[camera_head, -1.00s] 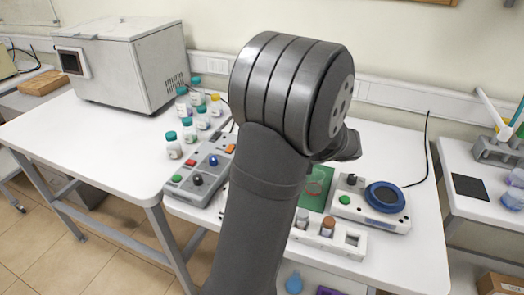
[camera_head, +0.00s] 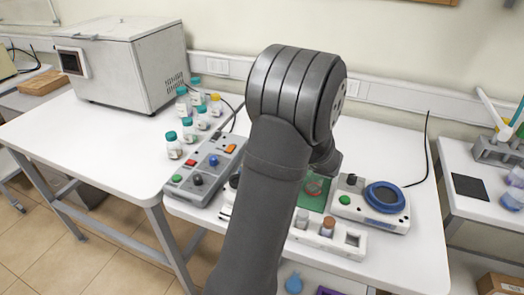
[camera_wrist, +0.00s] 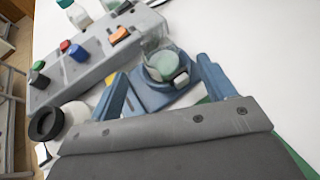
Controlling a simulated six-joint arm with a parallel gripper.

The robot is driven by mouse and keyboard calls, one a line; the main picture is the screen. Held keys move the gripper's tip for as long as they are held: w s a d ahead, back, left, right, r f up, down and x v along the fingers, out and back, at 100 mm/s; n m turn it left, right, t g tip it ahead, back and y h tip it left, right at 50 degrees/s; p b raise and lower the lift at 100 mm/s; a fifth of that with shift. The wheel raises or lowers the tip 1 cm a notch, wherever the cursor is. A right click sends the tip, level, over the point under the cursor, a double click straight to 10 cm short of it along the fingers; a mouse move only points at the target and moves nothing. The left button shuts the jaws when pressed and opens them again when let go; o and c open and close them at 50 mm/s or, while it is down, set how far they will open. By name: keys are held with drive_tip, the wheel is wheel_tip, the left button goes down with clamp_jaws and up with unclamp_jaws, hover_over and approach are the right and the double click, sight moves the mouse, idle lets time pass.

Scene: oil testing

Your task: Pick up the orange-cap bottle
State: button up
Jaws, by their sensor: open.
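A small bottle with a brown-orange cap (camera_head: 328,224) stands upright in the white rack (camera_head: 354,252) on the bench, just right of my arm in the head view. I cannot make it out in the wrist view. My gripper (camera_wrist: 162,66) shows in the wrist view with its two blue fingers spread apart. A clear glass vessel on a blue base (camera_wrist: 158,62) lies in sight between and beyond the fingers; contact is not clear. In the head view my arm hides the gripper's fingers.
A grey control box (camera_head: 205,170) with coloured buttons stands left of my arm, with several teal-capped bottles (camera_head: 174,146) behind it. A black-capped white bottle (camera_wrist: 62,122) is near the left finger.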

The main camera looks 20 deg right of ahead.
drive_tip(key=shift+f+x, duration=0.2)
drive_tip(key=shift+x, duration=2.9)
drive_tip(key=shift+s, duration=0.1)
drive_tip(key=shift+c, duration=0.5)
drive_tip(key=c, duration=1.1)
